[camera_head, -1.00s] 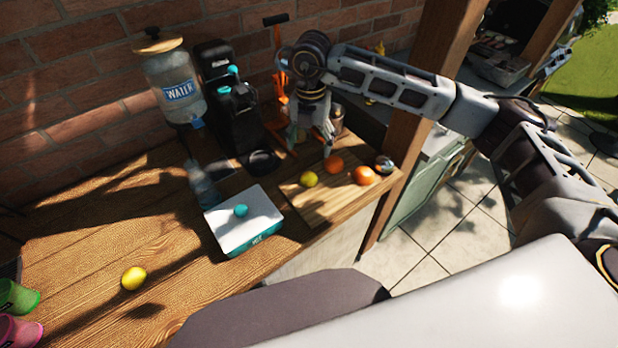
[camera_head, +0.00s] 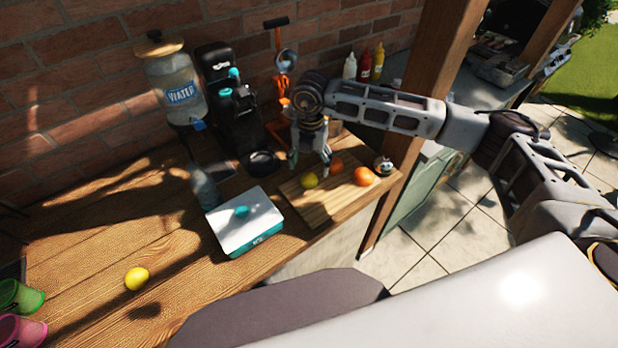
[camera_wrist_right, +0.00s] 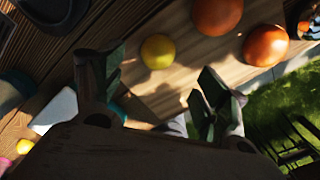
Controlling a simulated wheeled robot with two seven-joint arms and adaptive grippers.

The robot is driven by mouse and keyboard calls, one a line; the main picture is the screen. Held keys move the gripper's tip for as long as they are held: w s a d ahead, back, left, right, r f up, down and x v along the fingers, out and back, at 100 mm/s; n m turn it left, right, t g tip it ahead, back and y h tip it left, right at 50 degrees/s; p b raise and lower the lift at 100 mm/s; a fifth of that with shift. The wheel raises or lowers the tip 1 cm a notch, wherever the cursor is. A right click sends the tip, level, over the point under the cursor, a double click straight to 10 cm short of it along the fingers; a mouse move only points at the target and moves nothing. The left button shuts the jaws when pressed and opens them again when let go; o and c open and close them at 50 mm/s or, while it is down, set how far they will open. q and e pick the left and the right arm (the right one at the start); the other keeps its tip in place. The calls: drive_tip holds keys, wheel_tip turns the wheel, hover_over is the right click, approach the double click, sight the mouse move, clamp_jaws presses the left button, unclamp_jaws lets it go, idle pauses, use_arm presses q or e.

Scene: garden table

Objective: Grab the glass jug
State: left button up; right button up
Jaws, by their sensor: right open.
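A clear bluish glass vessel, which looks like the jug (camera_head: 203,187), stands on the wooden table left of the white and teal box in the head view. It is partly in shadow, and its handle cannot be made out. My right gripper (camera_head: 311,168) points down near the back of the cutting board, well to the right of the jug. In the right wrist view my right gripper (camera_wrist_right: 163,78) is open, with nothing seen between its fingers. The jug cannot be clearly told in that view. My left gripper is not in view.
The box (camera_head: 243,222) stands between jug and cutting board (camera_head: 318,204), which holds a lemon (camera_head: 309,181) and oranges (camera_head: 362,177). Behind stand a water dispenser (camera_head: 178,88), black coffee machine (camera_head: 232,105) and orange press (camera_head: 277,80). Another lemon (camera_head: 137,278) lies front left, with free table around.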

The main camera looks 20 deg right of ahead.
sight(309, 175)
drive_tip(key=shift+f, duration=0.75)
drive_tip(key=shift+f, duration=0.15)
drive_tip(key=shift+w+f+p, duration=0.1)
drive_tip(key=shift+f+p, duration=0.5)
drive_tip(key=shift+f, duration=0.3)
drive_tip(key=shift+w+f+p, duration=0.1)
drive_tip(key=shift+f+p, duration=0.3)
drive_tip(key=shift+f, duration=1.15)
drive_tip(key=c, duration=1.1)
drive_tip(key=shift+c, duration=0.2)
